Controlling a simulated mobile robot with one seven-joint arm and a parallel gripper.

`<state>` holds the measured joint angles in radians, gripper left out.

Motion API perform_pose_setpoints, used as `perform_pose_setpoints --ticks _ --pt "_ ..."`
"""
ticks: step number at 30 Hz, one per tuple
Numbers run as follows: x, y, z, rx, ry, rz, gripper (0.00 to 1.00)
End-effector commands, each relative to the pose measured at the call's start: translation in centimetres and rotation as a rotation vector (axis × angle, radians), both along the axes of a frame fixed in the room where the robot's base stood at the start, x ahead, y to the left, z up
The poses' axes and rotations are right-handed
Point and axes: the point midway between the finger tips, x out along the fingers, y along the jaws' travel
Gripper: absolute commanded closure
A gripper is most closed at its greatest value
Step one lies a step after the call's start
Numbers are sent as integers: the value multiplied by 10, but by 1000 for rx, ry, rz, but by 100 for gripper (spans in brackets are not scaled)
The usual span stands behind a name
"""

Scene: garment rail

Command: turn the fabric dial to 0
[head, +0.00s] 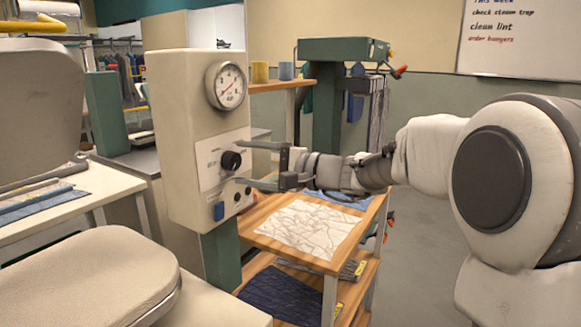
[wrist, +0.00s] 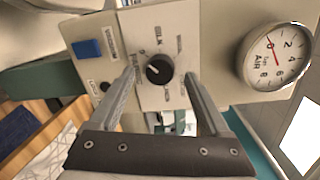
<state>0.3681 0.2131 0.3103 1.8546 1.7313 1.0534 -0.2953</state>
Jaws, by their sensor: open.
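The fabric dial is a small black round knob (head: 230,160) on a white plate on the front of a cream control box (head: 185,125). In the wrist view the dial (wrist: 159,71) sits centrally, with printed labels around it; SILK is readable, others are too blurred. A pale pointer mark shows on the knob's left part, but I cannot tell which label it indicates. My gripper (head: 241,164) is open, its two fingers reaching to the panel above and below the knob. In the wrist view my gripper (wrist: 160,78) has one finger on each side of the dial, with gaps visible.
A pressure gauge (head: 226,85) is above the dial; a blue switch (head: 219,211) and small black knobs are below it. A wooden cart (head: 270,229) with folded cloth stands behind, under my arm. A padded pressing board (head: 90,275) fills the lower left.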

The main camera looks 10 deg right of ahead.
Motion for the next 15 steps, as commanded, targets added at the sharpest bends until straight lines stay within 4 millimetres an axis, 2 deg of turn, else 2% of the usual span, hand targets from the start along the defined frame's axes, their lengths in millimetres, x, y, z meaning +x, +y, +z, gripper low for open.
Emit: perform_pose_setpoints --ticks 9,15 --pt "-43 -66 6 0 -1 -6 20" --pt "-68 -102 8 0 0 -5 20"
